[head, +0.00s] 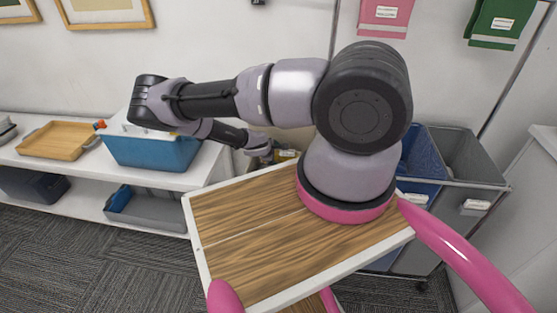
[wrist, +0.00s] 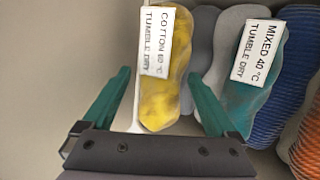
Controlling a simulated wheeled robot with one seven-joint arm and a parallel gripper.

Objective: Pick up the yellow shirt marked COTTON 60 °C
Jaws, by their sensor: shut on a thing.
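The yellow shirt (wrist: 160,100) is a rolled or folded bundle with a white label reading COTTON, a blurred figure that looks like 60 °C, and TUMBLE DRY. In the wrist view it lies between the two teal fingers of my gripper (wrist: 160,76), which is shut on it. Its label end points away from the gripper. In the head view my gripper is partly hidden behind the wooden board and my arm, and a small yellow patch (head: 286,156) shows beside it.
A teal garment (wrist: 255,95) marked MIXED 40 °C, grey ones and an orange one (wrist: 312,130) lie close to the right. A blue box (head: 155,152) and wooden tray (head: 58,140) stand on the white bench. Blue and grey bins (head: 465,160) stand at the right.

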